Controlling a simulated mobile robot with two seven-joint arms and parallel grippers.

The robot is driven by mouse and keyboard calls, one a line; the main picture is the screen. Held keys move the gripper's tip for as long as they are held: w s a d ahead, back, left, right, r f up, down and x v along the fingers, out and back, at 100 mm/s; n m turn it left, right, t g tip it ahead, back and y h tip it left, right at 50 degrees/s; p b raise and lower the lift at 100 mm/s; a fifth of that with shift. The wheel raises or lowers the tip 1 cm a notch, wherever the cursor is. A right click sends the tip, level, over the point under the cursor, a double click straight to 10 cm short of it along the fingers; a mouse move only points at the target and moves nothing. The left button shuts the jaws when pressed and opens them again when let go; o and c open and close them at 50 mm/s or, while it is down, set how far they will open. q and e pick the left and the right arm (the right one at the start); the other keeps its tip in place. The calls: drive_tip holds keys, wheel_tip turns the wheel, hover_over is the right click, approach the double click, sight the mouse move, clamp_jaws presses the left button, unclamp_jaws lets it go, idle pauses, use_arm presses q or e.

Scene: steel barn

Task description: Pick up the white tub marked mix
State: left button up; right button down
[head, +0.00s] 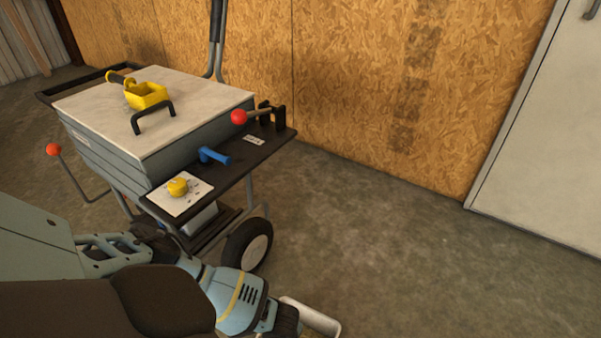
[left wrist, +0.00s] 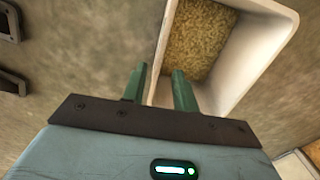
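The white tub (left wrist: 235,75) shows from above in the left wrist view, with grainy tan mix (left wrist: 200,38) inside. No marking on it is readable. My left gripper (left wrist: 160,70) is open, its two green fingers apart at the tub's near left side. The left finger is outside the wall and the right one overlaps the inside; I cannot tell whether either touches. In the head view a pale rim (head: 312,314), seemingly the tub's, shows at the bottom edge beside the end of my left arm. The fingers are hidden there. My right gripper is not in view.
A wheeled cart (head: 155,105) with a pale lid stands at left. It carries a yellow scoop-like item (head: 147,95), a red knob (head: 239,117), a blue handle (head: 214,156) and a yellow knob (head: 178,187). The concrete floor at right is clear, up to the board wall and door.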

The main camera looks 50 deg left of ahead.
use_arm(q)
drive_tip(key=shift+a+f+b, duration=0.1)
drive_tip(key=shift+f+b, duration=1.35)
drive_tip(key=shift+f, duration=1.5)
drive_tip(key=shift+r, duration=0.1)
clamp_jaws()
drive_tip(key=shift+w, duration=0.1)
